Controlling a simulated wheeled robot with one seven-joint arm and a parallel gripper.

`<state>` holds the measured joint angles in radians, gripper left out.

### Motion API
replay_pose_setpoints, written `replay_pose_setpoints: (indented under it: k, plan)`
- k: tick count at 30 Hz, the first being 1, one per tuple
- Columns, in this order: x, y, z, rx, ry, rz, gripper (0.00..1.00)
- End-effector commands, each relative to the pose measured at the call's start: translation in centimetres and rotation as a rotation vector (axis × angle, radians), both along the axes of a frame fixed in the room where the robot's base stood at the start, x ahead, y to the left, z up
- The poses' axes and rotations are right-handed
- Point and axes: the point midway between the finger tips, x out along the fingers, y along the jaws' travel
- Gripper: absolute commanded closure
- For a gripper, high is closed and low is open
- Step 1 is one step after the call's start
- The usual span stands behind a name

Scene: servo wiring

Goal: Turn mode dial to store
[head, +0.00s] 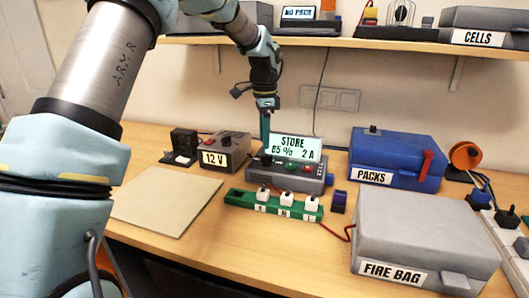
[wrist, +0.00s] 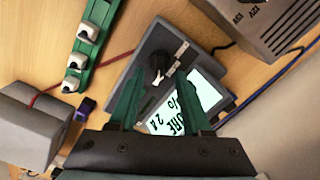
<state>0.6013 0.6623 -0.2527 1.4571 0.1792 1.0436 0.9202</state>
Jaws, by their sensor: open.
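The charger (head: 302,180) is a grey box on the table with a lit display (head: 296,148) that reads "STORE", "85 %" and "2 A". Its mode dial is a black knob (wrist: 158,62) with a pale pointer, beside small printed marks on the panel in the wrist view. My gripper (head: 265,147) points down over the left part of the charger. In the wrist view my gripper (wrist: 158,85) has its two green fingers apart, with nothing between them. The dial shows just beyond the fingertips; I cannot tell whether they touch it. The fingers partly cover the display there.
A green strip (head: 245,199) with white plugs lies in front of the charger. A 12 V box (head: 225,155) stands to its left, and a blue PACKS case (head: 395,160) to its right. The grey FIRE BAG box (head: 425,225) is at front right. A bare beige mat (head: 165,200) lies left.

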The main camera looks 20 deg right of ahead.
Motion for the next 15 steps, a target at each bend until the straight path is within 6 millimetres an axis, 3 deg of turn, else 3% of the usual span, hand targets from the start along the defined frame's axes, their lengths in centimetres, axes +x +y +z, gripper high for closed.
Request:
replay_pose_setpoints:
  k: [7, 15]
  plan:
    - [0.1, 0.0, 4.1, -0.002, -0.001, 0.001, 0.51]
    - [0.0, 0.0, 5.6, 0.0, 0.001, 0.0, 0.51]
